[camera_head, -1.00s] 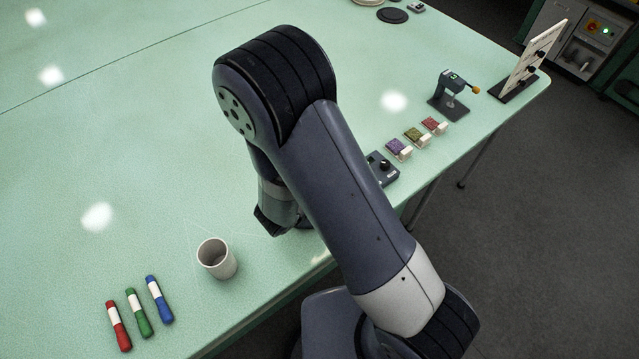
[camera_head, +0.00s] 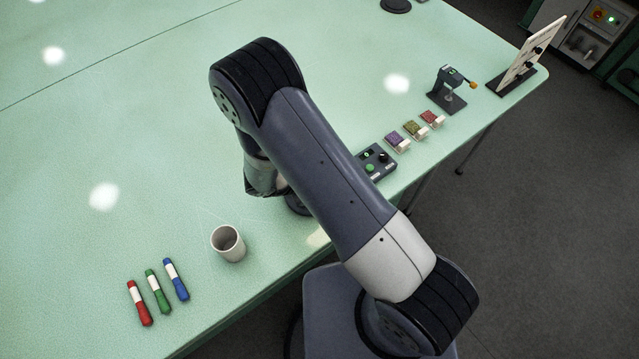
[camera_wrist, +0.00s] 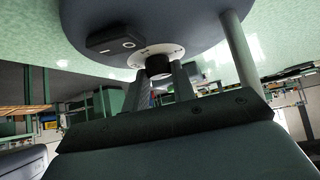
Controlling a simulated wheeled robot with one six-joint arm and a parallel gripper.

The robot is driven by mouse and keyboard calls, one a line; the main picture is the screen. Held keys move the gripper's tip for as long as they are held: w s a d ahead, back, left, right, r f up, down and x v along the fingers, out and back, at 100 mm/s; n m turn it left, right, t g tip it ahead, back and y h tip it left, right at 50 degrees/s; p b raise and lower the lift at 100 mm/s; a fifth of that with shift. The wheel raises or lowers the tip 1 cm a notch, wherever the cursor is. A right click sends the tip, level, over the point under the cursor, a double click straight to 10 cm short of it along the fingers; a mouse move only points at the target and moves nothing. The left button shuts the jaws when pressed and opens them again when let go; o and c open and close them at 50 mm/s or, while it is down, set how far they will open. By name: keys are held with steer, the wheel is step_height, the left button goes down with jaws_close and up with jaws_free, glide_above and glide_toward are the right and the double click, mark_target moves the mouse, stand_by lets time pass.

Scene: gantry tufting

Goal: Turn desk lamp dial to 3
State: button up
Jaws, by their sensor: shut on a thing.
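The desk lamp's round dark base (camera_wrist: 195,22) fills the top of the wrist view, with a post (camera_wrist: 238,55) at its right. On it are a black dial (camera_wrist: 158,66) in a white marked ring (camera_wrist: 140,58) and a dark rocker switch (camera_wrist: 115,43). The ring's numbers are too small to read, so the setting cannot be told. My gripper (camera_wrist: 163,78) is shut on the dial, one finger on each side. In the head view a piece of the round base (camera_head: 297,205) shows beside my arm, which hides the dial and fingertips.
A pale cup (camera_head: 228,244) and red, green and blue markers (camera_head: 158,291) stand and lie to the left. A control box (camera_head: 377,164) with a green button, small coloured trays (camera_head: 413,132) and a dark stand (camera_head: 447,92) line the right edge. The table's middle is clear.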

stand_by(0.3)
steer(key=o, duration=1)
steer(key=b+v, duration=0.2)
steer(key=v, duration=0.8)
steer(key=shift+a+r, duration=0.25)
steer(key=shift+r, duration=0.05)
